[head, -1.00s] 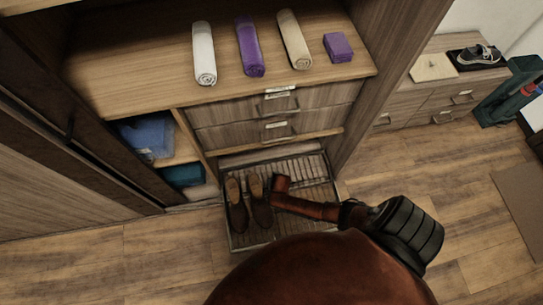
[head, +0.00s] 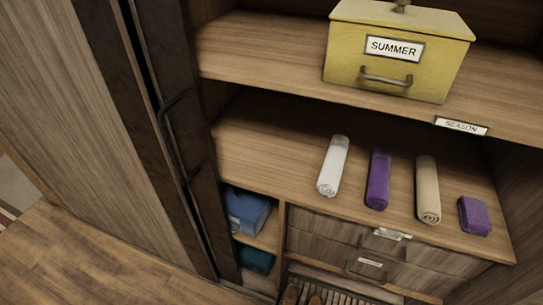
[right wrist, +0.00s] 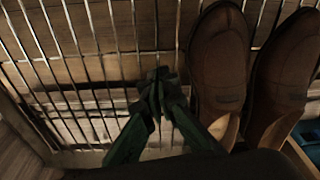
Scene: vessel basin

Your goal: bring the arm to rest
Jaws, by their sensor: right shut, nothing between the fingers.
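My right gripper (right wrist: 158,82) shows in the right wrist view with its dark green fingers together and nothing between them. It is over the wire rack (right wrist: 62,62), beside a pair of brown shoes. One brown shoe (right wrist: 218,60) is just to the right of the fingertips, and the other brown shoe (right wrist: 285,75) is at the right edge. I cannot tell how far the fingers are above the rack. Neither gripper shows in the head view.
In the head view, a yellow SUMMER box (head: 398,52) stands on the upper shelf.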

